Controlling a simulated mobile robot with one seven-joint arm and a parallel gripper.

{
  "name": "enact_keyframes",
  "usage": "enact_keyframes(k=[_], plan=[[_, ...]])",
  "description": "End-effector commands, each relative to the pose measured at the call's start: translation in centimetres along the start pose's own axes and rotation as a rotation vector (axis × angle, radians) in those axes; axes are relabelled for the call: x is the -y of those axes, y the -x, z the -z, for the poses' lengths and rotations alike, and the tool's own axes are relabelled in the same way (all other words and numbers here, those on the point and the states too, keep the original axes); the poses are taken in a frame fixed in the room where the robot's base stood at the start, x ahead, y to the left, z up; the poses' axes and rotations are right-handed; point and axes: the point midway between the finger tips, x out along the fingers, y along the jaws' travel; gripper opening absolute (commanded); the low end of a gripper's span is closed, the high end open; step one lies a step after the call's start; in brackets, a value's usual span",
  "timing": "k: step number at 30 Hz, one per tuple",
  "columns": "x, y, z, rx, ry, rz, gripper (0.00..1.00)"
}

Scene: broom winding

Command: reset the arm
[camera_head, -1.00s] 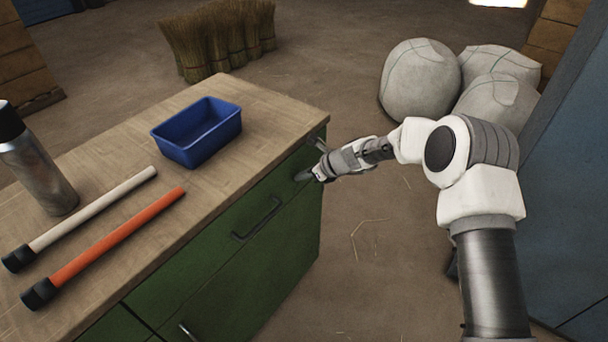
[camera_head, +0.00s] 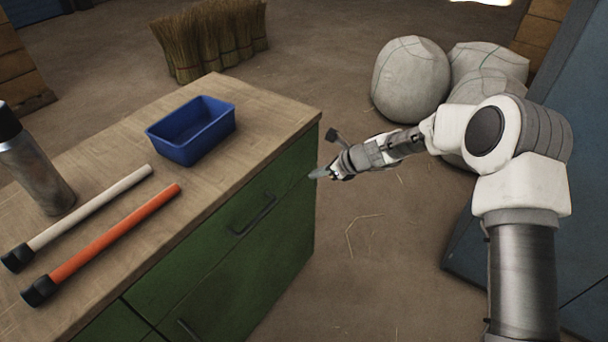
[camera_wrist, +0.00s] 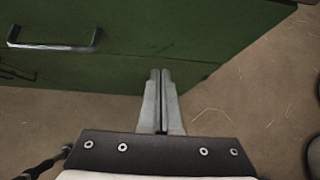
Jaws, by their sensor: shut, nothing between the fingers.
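My gripper (camera_head: 322,173) is beside the right end of the green cabinet, below the level of its wooden top. In the wrist view my gripper (camera_wrist: 160,76) has its two fingers together with nothing between them. The fingers overlap the lower part of the green cabinet front in that view. My arm reaches in from the right of the head view, with its elbow bent.
The green cabinet (camera_head: 275,240) has a handle (camera_head: 254,215) on its front. On its wooden top (camera_head: 250,120) are a blue bin (camera_head: 192,130), a white stick (camera_head: 90,215), an orange stick (camera_head: 115,232) and a metal bottle (camera_head: 35,165). Pale sacks (camera_head: 411,80) and straw bundles (camera_head: 210,42) stand behind.

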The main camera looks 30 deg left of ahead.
Motion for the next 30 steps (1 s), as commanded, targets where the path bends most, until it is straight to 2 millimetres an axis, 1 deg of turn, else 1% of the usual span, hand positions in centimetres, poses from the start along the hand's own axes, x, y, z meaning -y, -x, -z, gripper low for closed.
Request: enact_keyframes(k=[1,3,6,10,17,20,23,24,26,27,29,30], plan=[[0.1,1.3,-0.1,0.0,-0.001,0.002,0.0],[0.1,2.6,0.0,-0.001,-0.002,0.002,0.0],[0.0,3.9,0.0,-0.001,-0.002,0.001,0.0],[0.1,5.0,0.1,-0.001,-0.001,0.001,0.0],[0.0,5.5,0.1,-0.003,0.006,0.001,0.0],[0.1,7.0,-0.4,-0.013,0.057,0.008,0.0],[0.1,10.1,-1.2,-0.038,0.167,0.021,0.0],[0.0,11.7,-1.4,-0.054,0.224,0.028,0.0],[-0.2,14.3,-1.8,-0.081,0.316,0.036,0.0],[-0.4,16.1,-2.0,-0.1,0.378,0.042,0.0],[-0.7,18.7,-2.1,-0.132,0.47,0.048,0.0],[-1.0,20.4,-2.2,-0.154,0.529,0.05,0.0]])
